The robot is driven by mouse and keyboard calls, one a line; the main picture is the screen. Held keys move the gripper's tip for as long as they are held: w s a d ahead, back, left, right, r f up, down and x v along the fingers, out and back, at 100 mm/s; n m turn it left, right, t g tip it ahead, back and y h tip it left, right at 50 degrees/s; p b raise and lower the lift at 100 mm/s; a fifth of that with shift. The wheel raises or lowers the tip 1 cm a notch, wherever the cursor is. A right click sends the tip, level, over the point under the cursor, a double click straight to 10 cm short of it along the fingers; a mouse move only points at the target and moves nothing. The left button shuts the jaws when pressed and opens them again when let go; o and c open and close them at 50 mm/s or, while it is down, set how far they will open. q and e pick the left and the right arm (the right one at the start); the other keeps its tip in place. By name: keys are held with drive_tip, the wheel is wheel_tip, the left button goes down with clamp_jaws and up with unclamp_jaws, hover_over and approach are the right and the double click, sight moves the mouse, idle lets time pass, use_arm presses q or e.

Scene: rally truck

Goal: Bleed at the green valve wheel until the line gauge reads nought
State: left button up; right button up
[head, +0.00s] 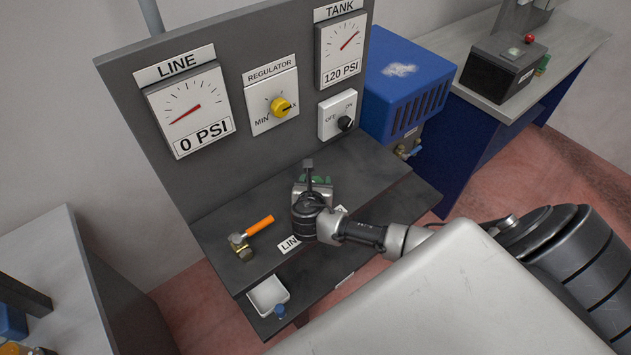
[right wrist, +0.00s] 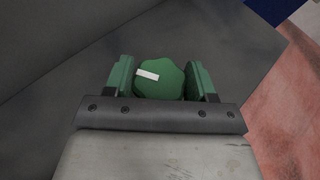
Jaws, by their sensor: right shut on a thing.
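The green valve wheel (right wrist: 160,80) sits between the two fingers of my right gripper (right wrist: 161,82) in the right wrist view, with a white mark on its top. The right gripper is shut on it. In the head view my right gripper (head: 314,182) is over the bench shelf, and the wheel is mostly hidden by the wrist. The line gauge (head: 188,110) on the grey panel shows its red needle at the low left end and reads 0 PSI. My left gripper is not in view.
The panel (head: 222,62) also carries a yellow regulator knob (head: 281,106), a tank gauge (head: 342,48) at 120 PSI and a black off/on switch (head: 345,123). An orange-handled valve (head: 257,226) stands left of my wrist. A white tray (head: 268,295) is below. A blue unit (head: 400,80) stands right.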

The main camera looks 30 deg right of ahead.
drive_tip(key=m+g+h, duration=0.4)
drive_tip(key=m+g, duration=0.1)
drive_tip(key=shift+m, duration=0.4)
drive_tip(key=shift+g, duration=0.4)
drive_tip(key=o, duration=0.9)
drive_tip(key=shift+m, duration=0.3)
drive_tip(key=shift+a, duration=0.15)
drive_tip(key=b+v, duration=0.2)
drive_tip(key=v, duration=0.8)
drive_tip(key=shift+a+r, duration=0.1)
drive_tip(key=shift+a, duration=0.15)
